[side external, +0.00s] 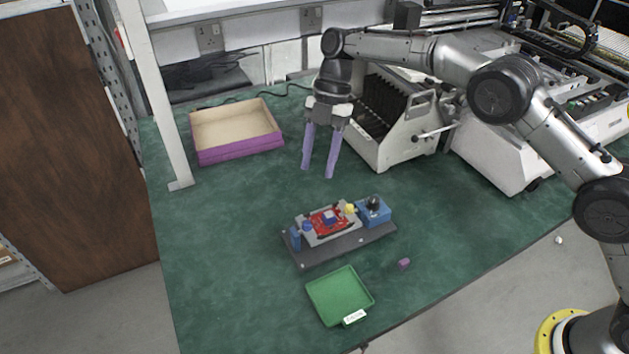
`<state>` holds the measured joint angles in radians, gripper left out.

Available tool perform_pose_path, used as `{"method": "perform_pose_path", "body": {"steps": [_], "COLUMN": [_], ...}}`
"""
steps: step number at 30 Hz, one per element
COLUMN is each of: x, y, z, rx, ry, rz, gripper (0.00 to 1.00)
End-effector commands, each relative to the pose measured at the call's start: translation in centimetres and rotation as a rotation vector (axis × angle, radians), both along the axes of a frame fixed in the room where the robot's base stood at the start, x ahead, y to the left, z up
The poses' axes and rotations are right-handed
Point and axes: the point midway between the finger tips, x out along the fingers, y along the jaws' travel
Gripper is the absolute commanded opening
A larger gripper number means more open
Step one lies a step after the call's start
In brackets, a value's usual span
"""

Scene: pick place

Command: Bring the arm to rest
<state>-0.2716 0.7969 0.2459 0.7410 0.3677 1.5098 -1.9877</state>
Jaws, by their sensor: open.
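My gripper (318,174) hangs from my arm above the green table top, in the upper middle of the side external view. Its two purple fingers point down and are apart, with nothing between them. The fingers are clear of the board.
A purple-walled box (240,147) stands at the back left, beside a white post (155,90). A green tray (340,296) and a small purple piece (404,264) lie near the front edge. A white slotted machine (395,120) stands close right of my gripper. The table's left side is clear.

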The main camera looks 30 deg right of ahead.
Motion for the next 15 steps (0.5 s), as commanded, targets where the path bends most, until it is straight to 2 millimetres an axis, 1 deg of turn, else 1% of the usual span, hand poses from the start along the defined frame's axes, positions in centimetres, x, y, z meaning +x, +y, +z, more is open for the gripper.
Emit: {"method": "perform_pose_path", "body": {"steps": [4, 15], "x": [0.25, 0.25], "y": [-0.34, -0.42], "z": [0.98, 1.15], "rx": [0.0, -0.001], "ry": [0.0, 0.002], "rz": [-0.001, 0.0], "gripper": [0.52, 0.52]}}
